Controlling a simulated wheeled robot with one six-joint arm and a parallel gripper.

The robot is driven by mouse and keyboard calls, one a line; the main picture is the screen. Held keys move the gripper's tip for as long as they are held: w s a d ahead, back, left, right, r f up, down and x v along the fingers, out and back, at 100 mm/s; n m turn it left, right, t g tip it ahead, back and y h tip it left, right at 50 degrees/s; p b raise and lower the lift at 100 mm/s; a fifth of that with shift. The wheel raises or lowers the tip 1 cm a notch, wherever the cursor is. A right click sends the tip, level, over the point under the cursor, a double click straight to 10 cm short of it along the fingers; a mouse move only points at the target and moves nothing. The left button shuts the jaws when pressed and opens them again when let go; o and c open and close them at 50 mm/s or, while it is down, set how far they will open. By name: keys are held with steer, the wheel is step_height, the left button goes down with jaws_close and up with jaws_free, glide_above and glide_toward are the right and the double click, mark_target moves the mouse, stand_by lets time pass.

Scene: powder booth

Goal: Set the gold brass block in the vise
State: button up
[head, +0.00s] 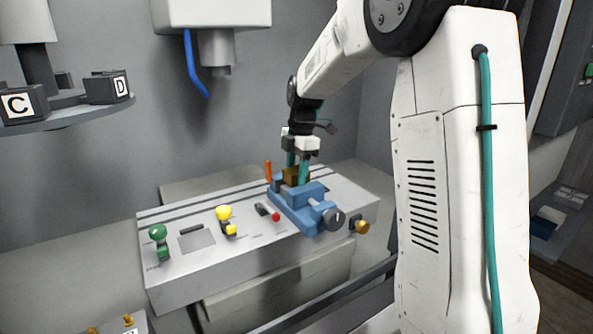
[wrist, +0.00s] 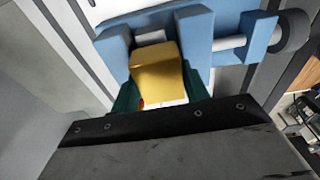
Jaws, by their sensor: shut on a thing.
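The gold brass block (wrist: 157,71) is between the two green fingers of my gripper (wrist: 160,98) in the wrist view. The block also shows in the head view (head: 291,174), low at the blue vise (head: 305,206). My gripper (head: 298,170) points down over the vise and is shut on the block. In the wrist view the block overlaps the gap between the jaws of the vise (wrist: 195,35). I cannot tell whether it rests on the vise bed. The vise has a dark round handle at its right end.
The vise stands on a grey bench (head: 180,268) with a green knob (head: 158,233), a yellow knob (head: 224,213), a red button (head: 276,217) and an orange lever (head: 268,170). A round shelf with lettered blocks (head: 107,88) is at upper left. A blue-handled fixture (head: 195,62) hangs above.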

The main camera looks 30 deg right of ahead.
steer(key=shift+s+f, duration=0.15)
steer(key=shift+f, duration=0.3)
steer(key=o, duration=1.3)
steer(key=shift+f, duration=0.1)
steer(key=shift+c, duration=0.2)
steer(key=shift+r, duration=0.35)
step_height(320, 180, up, 8)
steer(key=s+d+f+m, duration=0.3)
steer(key=s, duration=0.6)
steer(key=s+d+f+m, duration=0.3)
steer(key=s+d+m, duration=0.1)
steer(key=s, duration=0.6)
steer(key=s+d+f+m+t, duration=0.1)
steer(key=s+d+f+m, duration=0.3)
steer(key=s, duration=0.6)
steer(key=shift+s+h, duration=0.2)
steer(key=shift+h, duration=0.1)
